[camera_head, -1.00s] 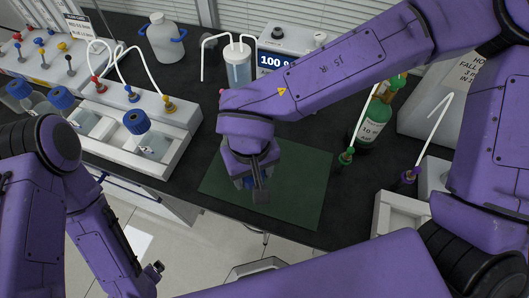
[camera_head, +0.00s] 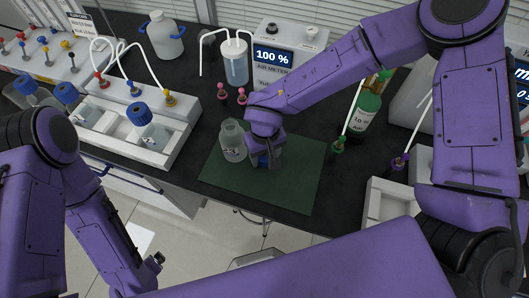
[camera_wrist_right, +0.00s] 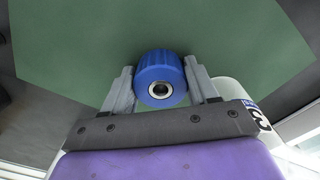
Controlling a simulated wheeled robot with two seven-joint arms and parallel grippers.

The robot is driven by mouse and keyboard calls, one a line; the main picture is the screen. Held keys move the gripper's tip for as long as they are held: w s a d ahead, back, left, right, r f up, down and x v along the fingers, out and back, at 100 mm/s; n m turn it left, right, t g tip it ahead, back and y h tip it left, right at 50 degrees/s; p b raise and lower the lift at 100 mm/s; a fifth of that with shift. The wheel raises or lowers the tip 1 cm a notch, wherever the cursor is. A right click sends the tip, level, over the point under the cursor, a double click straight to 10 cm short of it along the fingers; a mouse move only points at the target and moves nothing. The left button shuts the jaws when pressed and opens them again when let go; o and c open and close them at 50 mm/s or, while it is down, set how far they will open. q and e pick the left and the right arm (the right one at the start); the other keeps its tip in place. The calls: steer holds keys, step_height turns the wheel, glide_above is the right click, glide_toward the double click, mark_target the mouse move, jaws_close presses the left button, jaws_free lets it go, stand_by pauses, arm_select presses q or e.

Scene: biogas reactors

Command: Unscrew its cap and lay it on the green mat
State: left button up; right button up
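The blue cap (camera_wrist_right: 160,82) sits between the two fingers of my right gripper (camera_wrist_right: 160,75), which touch it on both sides. In the head view my right gripper (camera_head: 267,160) points down over the green mat (camera_head: 290,188), a bit of the cap's blue showing. The cap is at or just above the mat; I cannot tell which. The bottle (camera_head: 232,146) stands upright and uncapped on the mat's left part, beside the gripper. Its pale side shows in the wrist view (camera_wrist_right: 262,118). My left gripper (camera_head: 154,262) hangs low at the lower left, away from the mat; its fingers are too small to read.
A white rack (camera_head: 165,153) with blue-capped bottles stands left of the mat. Behind are a clear tubed vessel (camera_head: 235,66), pink stoppers (camera_head: 222,93) and an air meter (camera_head: 272,70). The mat's front right is clear.

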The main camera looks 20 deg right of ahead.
mark_target(265, 155)
steer(key=shift+o, duration=1.4)
steer(key=shift+s+r, duration=0.1)
steer(key=shift+s, duration=0.1)
step_height(265, 155, up, 12)
steer(key=shift+b, duration=0.3)
